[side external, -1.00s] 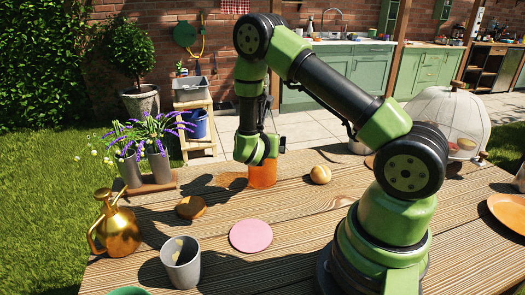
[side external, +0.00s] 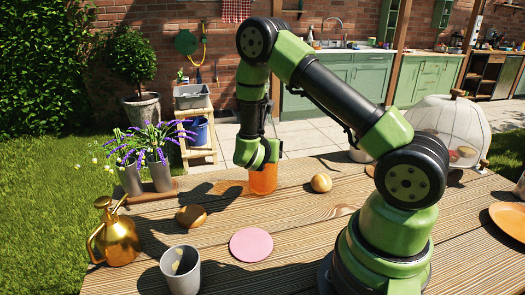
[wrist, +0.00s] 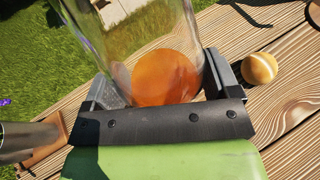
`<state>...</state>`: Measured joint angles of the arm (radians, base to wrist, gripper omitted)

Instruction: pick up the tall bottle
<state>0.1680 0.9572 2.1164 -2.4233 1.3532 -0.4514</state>
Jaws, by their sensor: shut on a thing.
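The tall bottle is clear glass with orange liquid. In the side external view its orange part (side external: 263,182) shows under my gripper (side external: 261,166), and the rest is hidden behind the gripper. In the wrist view the bottle (wrist: 160,72) stands between my two fingers (wrist: 162,88), with one finger along each side. My gripper is shut on it. I cannot tell for sure whether its base touches the table.
A bread roll (side external: 321,183) sits just right of the bottle. Potted lavender (side external: 160,172) is at the left. A mesh dome (side external: 452,128) stands at the right.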

